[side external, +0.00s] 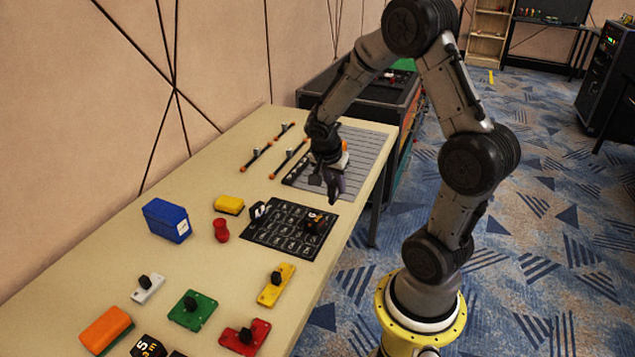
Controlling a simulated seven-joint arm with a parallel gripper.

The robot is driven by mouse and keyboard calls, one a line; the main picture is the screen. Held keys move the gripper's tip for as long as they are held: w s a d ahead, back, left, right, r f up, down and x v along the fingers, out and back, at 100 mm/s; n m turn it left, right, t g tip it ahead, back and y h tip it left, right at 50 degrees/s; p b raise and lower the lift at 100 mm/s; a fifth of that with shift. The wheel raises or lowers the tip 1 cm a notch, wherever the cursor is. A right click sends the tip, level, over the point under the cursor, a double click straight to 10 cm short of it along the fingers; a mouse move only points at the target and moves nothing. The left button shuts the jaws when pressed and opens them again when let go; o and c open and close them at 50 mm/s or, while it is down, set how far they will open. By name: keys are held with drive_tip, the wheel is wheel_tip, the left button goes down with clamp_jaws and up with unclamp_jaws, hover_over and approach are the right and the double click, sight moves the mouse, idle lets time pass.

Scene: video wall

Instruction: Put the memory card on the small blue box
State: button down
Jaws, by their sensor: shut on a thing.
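The small blue box (164,219) stands on the table near the wall, with a white label on its right side. My gripper (332,196) is over the right part of the table, between the grey lined sheet and the black grid mat, well to the right of the box. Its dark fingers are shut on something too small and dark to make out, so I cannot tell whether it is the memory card. A small black piece with a white mark (259,211) is at the left edge of the mat; I cannot tell what it is.
A yellow block (229,204) and a red piece (221,230) lie between mat and box. Several knobbed coloured plates are in front. Thin rods (257,157) and the grey lined sheet (366,146) lie farther back.

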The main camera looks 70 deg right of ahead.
drive_tip(key=shift+s+a+r, duration=0.1)
drive_tip(key=shift+s+a, duration=0.05)
drive_tip(key=shift+s, duration=0.05)
drive_tip(key=shift+s+a+n+t, duration=0.1)
drive_tip(key=shift+n+t, duration=0.3)
drive_tip(key=shift+n, duration=0.5)
drive_tip(key=shift+w+r+n+t, duration=0.2)
drive_tip(key=shift+w+n+t, duration=0.1)
drive_tip(key=shift+n, duration=0.3)
drive_tip(key=w+a+r+n+t+y, duration=0.1)
drive_tip(key=w+a+r+n+t, duration=0.15)
drive_tip(key=w+n, duration=0.45)
drive_tip(key=w+a+r+n+t+y, duration=0.1)
drive_tip(key=w+a+r+n+y, duration=0.2)
drive_tip(key=w, duration=0.6)
drive_tip(key=n, duration=0.6)
hover_over(171, 211)
wheel_tip(171, 211, down, 6)
drive_tip(key=shift+s, duration=0.15)
drive_tip(key=shift+f, duration=0.2)
drive_tip(key=shift+w+f, duration=0.2)
drive_tip(key=shift+f, duration=1.4)
